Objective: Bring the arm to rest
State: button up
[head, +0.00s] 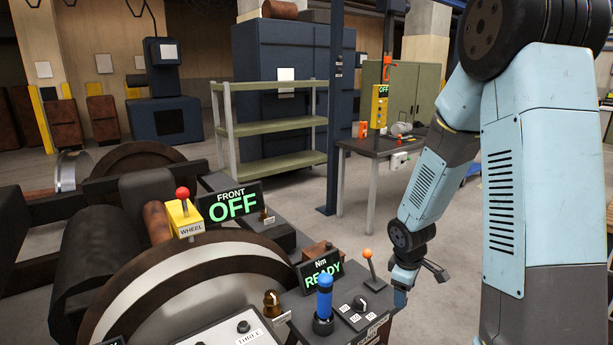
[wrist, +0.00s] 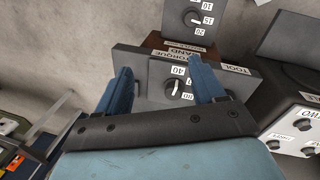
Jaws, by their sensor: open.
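My arm (head: 520,180) comes down from the upper right in the head view, light blue with dark joints. It is bent, and its wrist hangs low beside the right end of the console (head: 345,310). My gripper (head: 401,296) is there, partly hidden by the console's edge. In the wrist view my gripper (wrist: 160,68) shows two blue fingers spread apart with nothing held. Beyond them is a grey panel with a dial (wrist: 178,88) marked 40 and 60. I cannot tell how far the fingers are from it.
The console carries a blue handle (head: 324,295), an orange-tipped lever (head: 368,262) and a READY display (head: 321,270). A FRONT OFF display (head: 230,204) and a yellow WHEEL box (head: 184,217) stand further left. A table (head: 385,148) and green shelves (head: 270,127) are behind. Open floor lies between.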

jog(key=s+r+m+t, duration=0.1)
jog(key=s+r, duration=0.3)
jog(key=r, duration=0.4)
jog(key=s+r+m+t, duration=0.1)
jog(key=s+r+m, duration=0.3)
jog(key=r, duration=0.5)
jog(key=s+a+r+m+t, duration=0.1)
jog(key=s+r+m, duration=0.2)
jog(key=r, duration=0.6)
jog(key=shift+s, duration=1.2)
jog(key=s+r+m, duration=0.1)
jog(key=s, duration=0.1)
jog(key=s+a+r+y, duration=0.1)
jog(key=s+r, duration=0.1)
jog(key=s, duration=0.1)
jog(key=s+r+m+t, duration=0.1)
jog(key=s, duration=0.1)
jog(key=shift+s+a+r+m, duration=0.25)
jog(key=shift+s+a+m, duration=0.05)
jog(key=shift+a, duration=0.1)
jog(key=shift+c, duration=0.2)
